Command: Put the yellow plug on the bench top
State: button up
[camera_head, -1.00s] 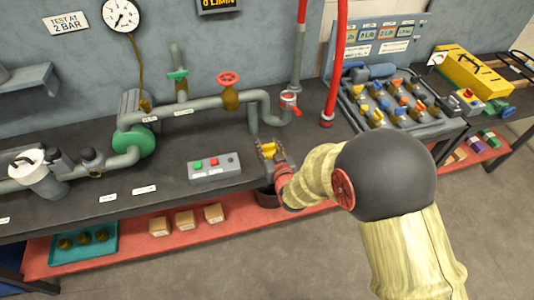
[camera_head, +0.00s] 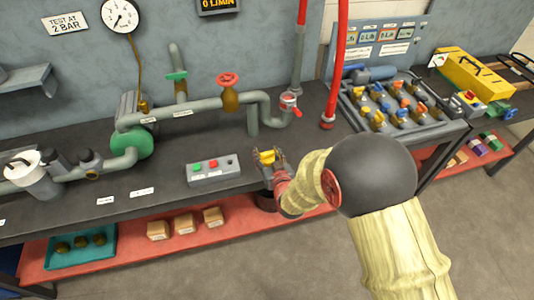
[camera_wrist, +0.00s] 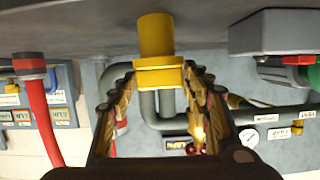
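The yellow plug (camera_wrist: 157,38) shows in the wrist view, with a round barrel and a wider flange. It also shows as a small yellow patch at my gripper in the head view (camera_head: 267,156). My gripper (camera_wrist: 159,78) has its fingertips at both sides of the flange and appears shut on it; its hand shows in the head view (camera_head: 272,164). The dark bench top (camera_head: 165,195) lies by the plug, near its front edge. I cannot tell whether the plug touches it.
A grey button box (camera_head: 213,170) stands just left of my gripper. Grey pipework with a red valve wheel (camera_head: 228,79) runs behind. A red vertical pipe (camera_head: 334,75) and a tray of tagged motors (camera_head: 395,105) are to the right.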

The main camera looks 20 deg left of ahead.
jog(key=shift+o, duration=1)
jog(key=shift+r, duration=0.2)
jog(key=shift+s+d+r+p, duration=0.1)
jog(key=shift+s+d+p, duration=0.1)
jog(key=shift+s+p, duration=0.1)
jog(key=p+v, duration=0.2)
jog(key=v, duration=0.9)
jog(key=shift+s, duration=0.15)
